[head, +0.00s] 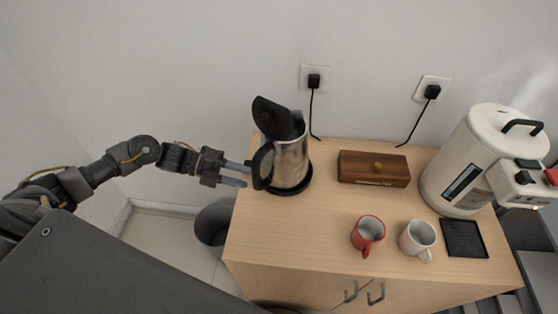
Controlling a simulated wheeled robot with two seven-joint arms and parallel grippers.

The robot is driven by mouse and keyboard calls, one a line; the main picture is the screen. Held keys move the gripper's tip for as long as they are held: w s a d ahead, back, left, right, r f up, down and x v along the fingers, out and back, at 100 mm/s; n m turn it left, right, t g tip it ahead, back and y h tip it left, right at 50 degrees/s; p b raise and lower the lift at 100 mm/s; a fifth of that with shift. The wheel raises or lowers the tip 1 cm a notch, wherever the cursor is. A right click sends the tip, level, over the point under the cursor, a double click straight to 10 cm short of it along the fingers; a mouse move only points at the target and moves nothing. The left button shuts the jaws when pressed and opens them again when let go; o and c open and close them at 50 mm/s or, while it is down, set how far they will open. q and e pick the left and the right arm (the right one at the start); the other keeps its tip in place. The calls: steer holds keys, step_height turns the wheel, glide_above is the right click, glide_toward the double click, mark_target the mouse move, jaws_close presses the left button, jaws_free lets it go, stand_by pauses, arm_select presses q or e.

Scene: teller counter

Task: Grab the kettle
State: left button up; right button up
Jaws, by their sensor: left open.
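The kettle (291,162) is a steel jug with a black handle and a raised black lid. It stands upright on a round black base at the left back of the wooden counter. Its handle (262,167) faces left, towards my left gripper. My left gripper (247,174) is open, its two fingers pointing right at the handle, with the tips close to it. I cannot tell whether the fingertips touch the handle. My right gripper is not in view.
A wooden box (374,168) stands right of the kettle. A red mug (368,234) and a white mug (417,240) stand near the front. A large white urn (475,165) and a black drip mat (464,238) are at the right. A grey bin (212,226) stands left of the counter (290,228).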

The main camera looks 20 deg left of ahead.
arm_select(q)
steer(key=shift+d+p, duration=0.3)
steer(key=p+x, duration=0.2)
steer(key=x, duration=0.2)
steer(key=shift+d+f, duration=0.3)
steer(key=shift+a, duration=0.1)
steer(key=c, duration=0.4)
jaws_close()
steer(key=shift+r, duration=0.1)
